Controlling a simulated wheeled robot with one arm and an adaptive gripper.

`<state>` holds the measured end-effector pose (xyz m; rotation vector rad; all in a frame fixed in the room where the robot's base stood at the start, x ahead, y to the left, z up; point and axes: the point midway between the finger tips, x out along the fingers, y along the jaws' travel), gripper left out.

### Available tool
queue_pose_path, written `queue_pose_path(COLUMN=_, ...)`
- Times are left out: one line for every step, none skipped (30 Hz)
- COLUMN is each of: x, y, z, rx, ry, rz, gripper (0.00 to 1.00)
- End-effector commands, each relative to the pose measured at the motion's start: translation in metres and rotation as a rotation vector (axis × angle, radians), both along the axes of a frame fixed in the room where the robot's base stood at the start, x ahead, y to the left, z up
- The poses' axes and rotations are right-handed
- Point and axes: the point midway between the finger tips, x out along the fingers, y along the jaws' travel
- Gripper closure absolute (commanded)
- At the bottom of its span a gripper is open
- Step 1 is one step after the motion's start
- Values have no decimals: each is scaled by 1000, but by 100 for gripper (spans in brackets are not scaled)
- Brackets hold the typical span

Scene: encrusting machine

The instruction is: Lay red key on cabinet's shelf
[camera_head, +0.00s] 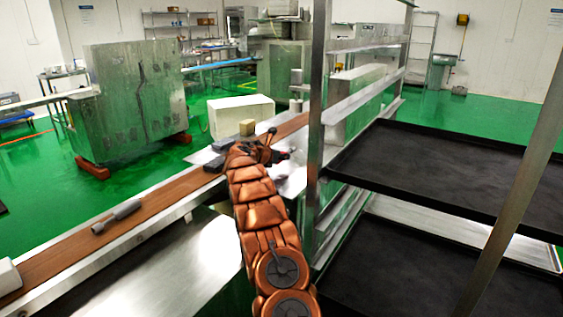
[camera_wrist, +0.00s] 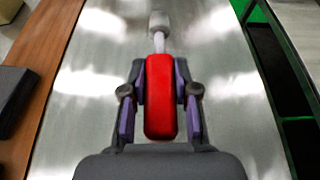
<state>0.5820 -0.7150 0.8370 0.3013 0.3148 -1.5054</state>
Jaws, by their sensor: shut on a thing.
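The red key (camera_wrist: 160,98) has a red handle, a thin grey shaft and a pale block at its far end. My gripper (camera_wrist: 161,90) is shut on the red handle, with a purple-edged finger on each side. In the head view my gripper (camera_head: 272,152) is over the metal surface beside the conveyor, and only a small bit of red shows by it. The cabinet is the metal-framed rack on the right, with a black upper shelf (camera_head: 430,172) and a black lower shelf (camera_head: 400,270). My gripper is left of both shelves, outside the frame.
A metal post (camera_head: 317,110) stands between my gripper and the shelves, and a slanted post (camera_head: 515,190) crosses the right. The brown conveyor (camera_head: 160,205) holds a grey tool (camera_head: 117,215) and dark blocks (camera_head: 222,144). The visible shelf tops look bare.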

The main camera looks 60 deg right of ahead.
Motion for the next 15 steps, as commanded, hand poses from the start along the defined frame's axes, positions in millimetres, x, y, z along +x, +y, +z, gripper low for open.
queue_pose_path(x=3, y=-3, z=2, rx=-3, ry=-3, rz=1, gripper=100)
queue_pose_path(x=4, y=-4, z=2, rx=-3, ry=-4, rz=1, gripper=100)
queue_pose_path(x=5, y=-5, z=2, rx=-3, ry=-2, rz=1, gripper=100)
queue_pose_path(x=6, y=-6, z=1, rx=-2, ry=-2, rz=2, gripper=100)
queue_pose_path(x=7, y=-7, z=1, rx=-2, ry=-3, rz=2, gripper=100)
queue_pose_path(x=7, y=-8, z=1, rx=-2, ry=-3, rz=2, gripper=100)
queue_pose_path(x=8, y=-9, z=0, rx=-2, ry=-2, rz=2, gripper=100)
queue_pose_path(x=8, y=-9, z=0, rx=-2, ry=-2, rz=2, gripper=100)
queue_pose_path(x=8, y=-10, z=0, rx=-2, ry=-2, rz=2, gripper=100)
queue_pose_path(x=8, y=-10, z=0, rx=-1, ry=-2, rz=2, gripper=100)
queue_pose_path(x=9, y=-10, z=0, rx=-1, ry=-2, rz=2, gripper=100)
queue_pose_path(x=9, y=-11, z=0, rx=-1, ry=-1, rz=2, gripper=100)
queue_pose_path(x=9, y=-11, z=0, rx=-1, ry=-1, rz=2, gripper=100)
queue_pose_path(x=9, y=-11, z=0, rx=-1, ry=-1, rz=2, gripper=100)
queue_pose_path(x=9, y=-12, z=0, rx=-1, ry=-1, rz=2, gripper=100)
